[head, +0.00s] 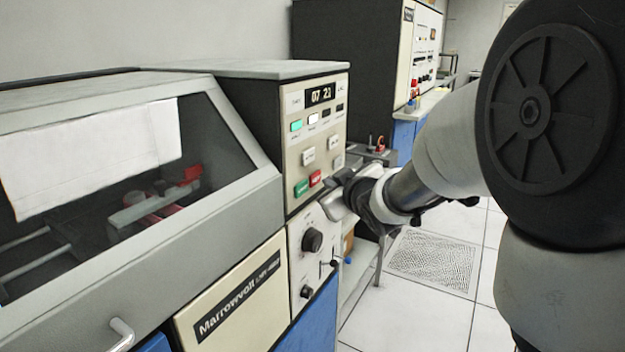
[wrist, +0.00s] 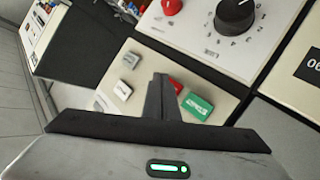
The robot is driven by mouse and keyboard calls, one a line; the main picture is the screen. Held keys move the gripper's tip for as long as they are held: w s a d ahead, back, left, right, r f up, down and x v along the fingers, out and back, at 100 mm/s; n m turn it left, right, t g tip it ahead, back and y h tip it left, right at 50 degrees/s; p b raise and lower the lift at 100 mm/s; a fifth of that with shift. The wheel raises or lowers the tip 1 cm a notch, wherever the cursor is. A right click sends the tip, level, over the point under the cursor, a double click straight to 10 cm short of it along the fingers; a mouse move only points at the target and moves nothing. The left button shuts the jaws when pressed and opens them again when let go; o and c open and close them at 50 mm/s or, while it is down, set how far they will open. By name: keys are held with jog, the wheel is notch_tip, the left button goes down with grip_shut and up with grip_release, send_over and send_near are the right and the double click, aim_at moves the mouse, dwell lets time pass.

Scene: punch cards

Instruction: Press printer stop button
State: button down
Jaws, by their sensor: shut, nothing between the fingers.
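The printer's control panel (head: 325,150) is cream, with small coloured and white buttons below a digital display. A red button (head: 315,179), which looks like the stop button, sits beside a green button (head: 301,187) low on the panel; its lettering is too small to read. In the wrist view the red button (wrist: 176,85) is partly hidden behind my fingers, with the green button (wrist: 197,105) to its right. My gripper (wrist: 161,78) is shut and empty, its tips over the panel right beside the red button. In the head view my gripper (head: 328,192) is just right of the buttons. Contact cannot be told.
Below the buttons is a lower panel with a black knob (head: 312,240). The printer's grey hood (head: 232,205) with a window stands to the left. A taller dark cabinet (head: 345,45) is behind. Tiled floor (head: 430,310) lies open to the right.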

dwell(0.7)
jog(key=shift+w+a+b, duration=0.25)
jog(key=shift+a+b, duration=0.05)
jog(key=shift+a, duration=0.05)
jog(key=shift+w+a+b, duration=0.25)
jog(key=shift+a+b, duration=0.1)
dwell(0.6)
jog(key=shift+s+d, duration=0.1)
dwell(0.3)
jog(key=shift+s+d+p, duration=0.4)
jog(key=shift+d+p, duration=0.05)
jog(key=shift+d, duration=0.1)
jog(key=shift+s+d+p, duration=0.6)
jog(key=shift+s+d, duration=0.15)
jog(key=shift+d, duration=0.3)
jog(key=shift+s+d+p, duration=0.6)
jog(key=shift+s+d, duration=0.15)
jog(key=shift+d, duration=0.25)
